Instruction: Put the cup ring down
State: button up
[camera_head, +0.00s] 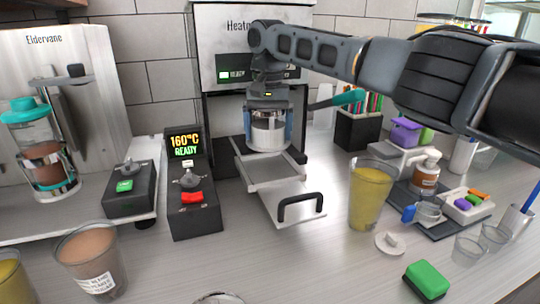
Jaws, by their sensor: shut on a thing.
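My gripper (268,140) hangs at the mouth of the cup sealer (230,70), fingers pointing down. Its two blue-padded fingers are shut on the cup ring (268,134), a short silver cylinder. The ring is upright, over the back part of the sealer's pulled-out metal tray (283,205). I cannot tell whether its bottom edge touches the tray, as the fingers cover its sides. The tray has a black handle (300,204) at its front.
A control box (190,190) reading 160°C READY stands left of the tray. A cup of yellow drink (370,195) stands to the right and a brown drink cup (90,262) at front left. A green block (427,280) lies front right. The front middle counter is mostly clear.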

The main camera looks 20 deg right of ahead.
aim_at(268, 124)
jog(key=shift+f+p, duration=0.4)
jog(key=shift+f, duration=2.9)
jog(key=o, duration=0.9)
jog(key=shift+f, duration=0.1)
jog(key=shift+o, duration=0.2)
notch_tip(268, 124, up, 12)
jog(key=shift+r+b, duration=0.1)
jog(key=shift+b, duration=0.8)
